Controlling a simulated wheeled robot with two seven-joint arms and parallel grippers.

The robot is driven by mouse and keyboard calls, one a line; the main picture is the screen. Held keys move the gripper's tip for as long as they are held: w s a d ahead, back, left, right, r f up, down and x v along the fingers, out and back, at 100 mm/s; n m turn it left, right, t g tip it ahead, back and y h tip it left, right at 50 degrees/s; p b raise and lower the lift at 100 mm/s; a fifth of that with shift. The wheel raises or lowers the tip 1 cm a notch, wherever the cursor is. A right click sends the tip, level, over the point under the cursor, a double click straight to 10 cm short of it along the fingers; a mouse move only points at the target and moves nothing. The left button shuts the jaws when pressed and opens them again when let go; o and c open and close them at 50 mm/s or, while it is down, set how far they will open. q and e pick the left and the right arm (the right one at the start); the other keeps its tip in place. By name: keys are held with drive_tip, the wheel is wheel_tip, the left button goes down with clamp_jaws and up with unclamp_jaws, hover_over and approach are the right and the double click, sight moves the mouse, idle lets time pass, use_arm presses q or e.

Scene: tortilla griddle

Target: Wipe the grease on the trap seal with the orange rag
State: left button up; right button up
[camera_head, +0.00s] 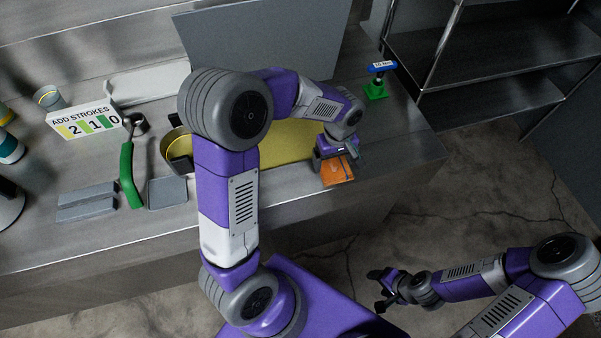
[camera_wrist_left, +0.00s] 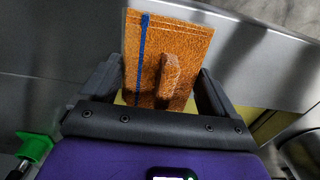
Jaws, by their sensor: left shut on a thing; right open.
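The orange rag (camera_head: 338,173) hangs from my left gripper (camera_head: 337,157) at the front edge of the steel counter, right of the yellow surface. In the left wrist view the rag (camera_wrist_left: 188,42) is a flat orange piece with a blue stripe and a raised ridge between the fingers. My left gripper (camera_wrist_left: 160,85) is shut on it. I cannot make out the trap seal or any grease; the arm and rag cover part of the counter there. My right gripper (camera_head: 381,289) is open and empty, low over the floor in front of the counter.
A yellow griddle surface (camera_head: 285,143) lies partly behind my left arm. A green-handled tool (camera_head: 130,175), grey plates (camera_head: 88,200) and a stroke-count sign (camera_head: 85,119) are at left.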

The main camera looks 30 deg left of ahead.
use_arm(q)
drive_tip(key=shift+r+p, duration=2)
drive_tip(key=shift+r, duration=0.6)
drive_tip(key=shift+f, duration=0.1)
